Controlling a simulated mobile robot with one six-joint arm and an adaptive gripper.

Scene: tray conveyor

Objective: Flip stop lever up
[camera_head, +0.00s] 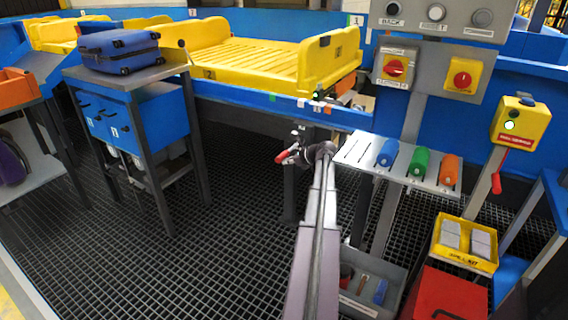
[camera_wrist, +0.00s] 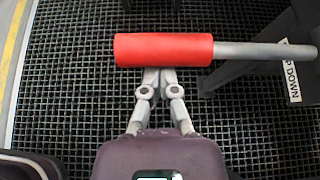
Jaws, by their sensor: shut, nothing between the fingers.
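The stop lever, a red cylindrical grip (camera_wrist: 163,50) on a grey rod (camera_wrist: 262,51), lies across the upper part of the wrist view. A white label (camera_wrist: 291,83) reading "DOWN" is beside it, partly cut off. In the head view the red grip (camera_head: 282,156) shows left of my arm's end, below the conveyor. My gripper (camera_wrist: 161,72) is shut and empty, with its fingertips at the near edge of the red grip. The tips are partly hidden by the grip, and I cannot tell whether they touch. My gripper is largely hidden in the head view.
A yellow tray (camera_head: 330,60) sits on the blue conveyor (camera_head: 270,100). A shelf (camera_head: 361,153) with blue, green and orange cylinders stands right of my arm. A yellow box (camera_head: 521,121) with another red handle hangs at the right. A suitcase (camera_head: 119,50) rests on a stand at left.

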